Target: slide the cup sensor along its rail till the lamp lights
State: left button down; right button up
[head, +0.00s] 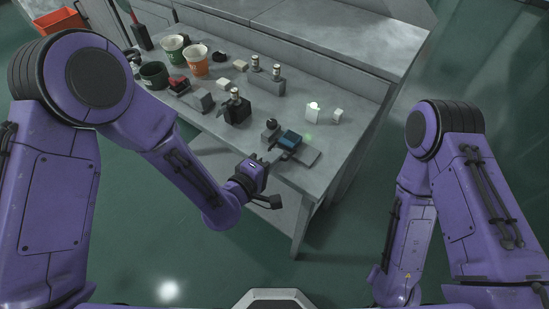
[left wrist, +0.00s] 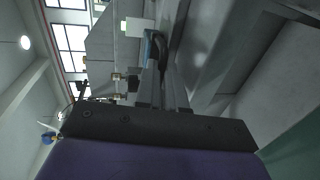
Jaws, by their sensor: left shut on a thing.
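The cup sensor, a blue block (head: 289,141), sits on a flat grey rail plate (head: 309,157) near the bench's front edge. It shows end-on in the left wrist view (left wrist: 149,48). My left gripper (head: 267,158) is at the bench edge, just left of and below the sensor. Its jaws are closed on it, but the contact is hard to make out. A small white box (head: 313,114) stands behind the rail with a pale bright top.
The grey bench (head: 345,95) also holds a small block with a black knob (head: 271,125), a black holder (head: 237,110), a white block (head: 337,116) and an orange cup (head: 195,60). The bench top at the right is mostly clear.

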pick_arm(q)
jog(key=c, duration=1.5)
grip_release()
jog(key=shift+s+a, duration=0.25)
jog(key=shift+s, duration=0.05)
jog(key=p+v, duration=0.2)
jog(key=v, duration=0.7)
jog(key=shift+s+a, duration=0.2)
jog(key=shift+s, duration=0.15)
jog(key=shift+r, duration=0.1)
